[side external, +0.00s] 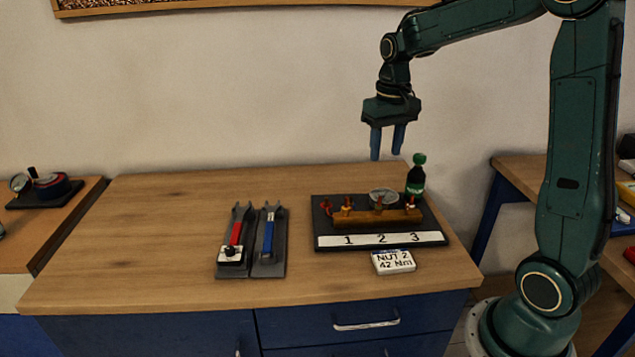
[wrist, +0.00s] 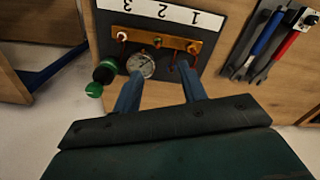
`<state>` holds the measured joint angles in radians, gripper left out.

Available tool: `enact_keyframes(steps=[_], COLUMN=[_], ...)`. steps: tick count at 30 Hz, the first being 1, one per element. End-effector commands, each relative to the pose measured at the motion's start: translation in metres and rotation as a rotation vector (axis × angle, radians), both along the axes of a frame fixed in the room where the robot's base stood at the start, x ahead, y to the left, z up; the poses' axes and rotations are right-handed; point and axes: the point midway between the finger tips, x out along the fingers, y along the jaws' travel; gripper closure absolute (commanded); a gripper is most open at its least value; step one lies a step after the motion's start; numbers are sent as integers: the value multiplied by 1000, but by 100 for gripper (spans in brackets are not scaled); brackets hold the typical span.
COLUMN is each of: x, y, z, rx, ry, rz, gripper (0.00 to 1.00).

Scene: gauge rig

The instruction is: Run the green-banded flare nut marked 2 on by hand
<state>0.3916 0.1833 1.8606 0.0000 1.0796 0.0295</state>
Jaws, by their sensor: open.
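The brass manifold block (side external: 372,219) lies on a dark board with a strip numbered 1, 2, 3. It carries a small fitting above each number. The middle fitting (side external: 379,203), above the 2, also shows in the wrist view (wrist: 157,42). It is too small to make out a green band or a nut's mark. My gripper (side external: 386,154) is open and empty, pointing down well above the rig. In the wrist view its fingers (wrist: 159,76) stand apart on the gauge side of the block, touching nothing.
A round gauge (side external: 383,195) stands behind the block. A dark bottle (side external: 416,178) with a green cap stands at the board's back right corner. A "NUT 2 42 Nm" card (side external: 394,262) lies in front. Red (side external: 235,234) and blue (side external: 268,238) wrenches lie left. The table's left part is clear.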

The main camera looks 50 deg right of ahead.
Motion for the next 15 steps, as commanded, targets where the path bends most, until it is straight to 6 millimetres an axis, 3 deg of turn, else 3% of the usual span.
enact_keyframes(steps=[15], x=[5], y=[-9], z=[-12], rx=[8], ry=[19], rz=[-17], gripper=[58])
